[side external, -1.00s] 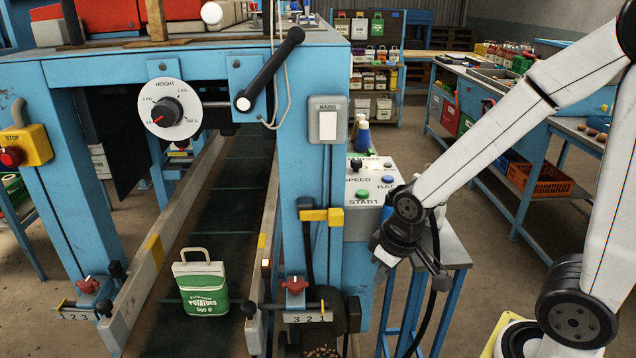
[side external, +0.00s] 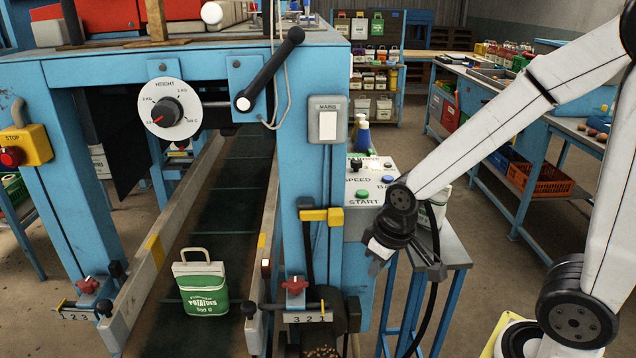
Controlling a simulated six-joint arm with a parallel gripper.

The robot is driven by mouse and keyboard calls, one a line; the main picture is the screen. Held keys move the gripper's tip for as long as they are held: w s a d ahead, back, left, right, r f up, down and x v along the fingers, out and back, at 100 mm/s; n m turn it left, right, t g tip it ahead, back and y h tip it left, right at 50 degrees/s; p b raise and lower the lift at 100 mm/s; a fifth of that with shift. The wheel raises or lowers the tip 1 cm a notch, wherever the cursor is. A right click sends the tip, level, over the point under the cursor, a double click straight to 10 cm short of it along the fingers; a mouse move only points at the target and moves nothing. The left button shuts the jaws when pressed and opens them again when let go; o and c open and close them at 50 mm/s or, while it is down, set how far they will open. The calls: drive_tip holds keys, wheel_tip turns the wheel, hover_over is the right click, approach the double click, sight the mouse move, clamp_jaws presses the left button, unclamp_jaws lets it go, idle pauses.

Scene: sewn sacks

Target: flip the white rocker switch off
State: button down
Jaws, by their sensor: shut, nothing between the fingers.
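The white rocker switch (side external: 328,125) sits in a grey box labelled MAINS (side external: 328,107) on the blue upright of the machine. Its face shows as a plain white plate; I cannot tell which way it is tipped. My gripper (side external: 376,265) hangs to the lower right of the switch, pointing down, in front of the control panel's stand. It is shut and empty, well apart from the switch.
A control panel with START and SPEED controls (side external: 362,197) stands just behind my gripper. A long black lever (side external: 270,70) and a HEIGHT dial (side external: 170,113) are left of the switch. A green and white potato sack (side external: 202,285) stands on the belt (side external: 235,200). A yellow STOP box (side external: 25,146) is at far left.

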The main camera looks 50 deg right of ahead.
sight(331, 118)
drive_tip(key=w+a+r+n+h, duration=0.15)
drive_tip(key=w+r+n, duration=0.25)
drive_tip(key=r, duration=0.8)
drive_tip(key=w+a+r+n+h, duration=0.1)
drive_tip(key=w+a+r+n, duration=0.3)
drive_tip(key=r, duration=0.7)
wheel_tip(331, 118, up, 11)
drive_tip(key=d+t+h, duration=0.1)
drive_tip(key=shift+s, duration=0.45)
drive_tip(key=shift+d+f, duration=0.1)
drive_tip(key=shift+f, duration=0.1)
drive_tip(key=x, duration=0.3)
drive_tip(key=w+d+x, duration=0.1)
drive_tip(key=x, duration=0.3)
drive_tip(key=r+x, duration=0.1)
drive_tip(key=x, duration=0.2)
drive_tip(key=shift+w+d+f, duration=0.3)
drive_tip(key=shift+w+d, duration=0.15)
drive_tip(key=shift+w, duration=0.05)
drive_tip(key=shift+w+d+r, duration=0.1)
drive_tip(key=shift+w+d, duration=0.3)
